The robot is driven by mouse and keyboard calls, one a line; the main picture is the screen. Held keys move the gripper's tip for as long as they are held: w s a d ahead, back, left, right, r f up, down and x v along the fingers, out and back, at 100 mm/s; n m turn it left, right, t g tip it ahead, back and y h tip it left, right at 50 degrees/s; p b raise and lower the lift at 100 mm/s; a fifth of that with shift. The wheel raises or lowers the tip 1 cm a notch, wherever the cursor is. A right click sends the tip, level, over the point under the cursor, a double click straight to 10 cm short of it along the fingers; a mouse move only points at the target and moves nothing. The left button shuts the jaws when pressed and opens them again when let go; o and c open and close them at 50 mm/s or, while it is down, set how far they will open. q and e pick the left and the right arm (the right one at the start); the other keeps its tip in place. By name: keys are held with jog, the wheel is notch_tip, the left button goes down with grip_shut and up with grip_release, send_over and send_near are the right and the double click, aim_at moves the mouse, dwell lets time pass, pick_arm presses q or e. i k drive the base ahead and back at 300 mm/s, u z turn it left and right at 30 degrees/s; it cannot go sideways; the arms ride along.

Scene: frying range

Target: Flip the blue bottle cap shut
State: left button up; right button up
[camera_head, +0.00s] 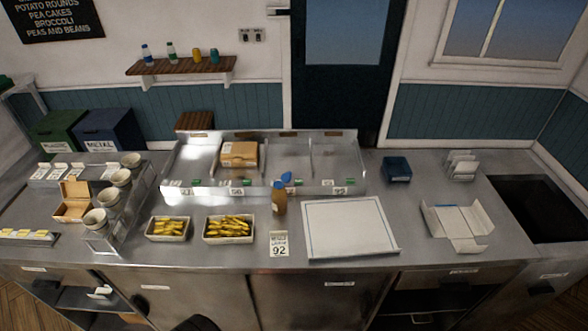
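A small amber bottle (279,203) stands upright on the steel counter, just in front of the divided steel rack. Its blue cap (286,178) is on top, and the lid part appears tilted up and to the right, standing open. Neither of my grippers is in view, and nothing touches the bottle.
The steel rack (170,192) is right behind. Farther right are a blue tub (397,169) and an open white carton (457,239).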

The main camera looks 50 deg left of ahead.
aim_at(285, 178)
jog(key=u, duration=1.45)
